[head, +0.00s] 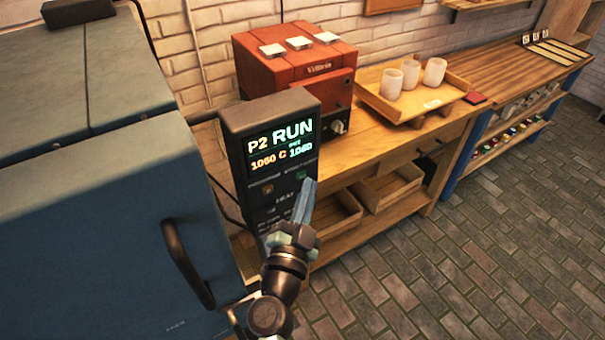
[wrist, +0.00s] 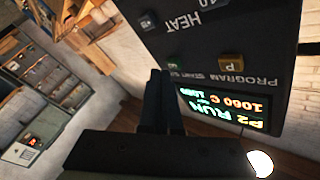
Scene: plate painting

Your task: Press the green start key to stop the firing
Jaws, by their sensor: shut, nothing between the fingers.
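The dark controller box (head: 265,112) stands beside the blue kiln, its lit display (head: 281,143) reading P2 RUN, 1060 C, set 1060. The green start key (head: 301,175) is below the display's right side. In the wrist view the panel is upside down, and the green key (wrist: 174,61) shows just beyond the fingertips, partly hidden. An amber key (wrist: 230,61) marked P sits beside it. My gripper (head: 309,184) is shut and empty, its tips right by the green key; in the wrist view its fingers (wrist: 160,74) are together. I cannot tell whether they touch the key.
The blue kiln (head: 90,210) with a dark handle (head: 186,262) fills the left. A red box (head: 292,90) and a wooden tray (head: 450,94) with white cups stand on the bench behind. Open brick floor (head: 450,270) lies to the right.

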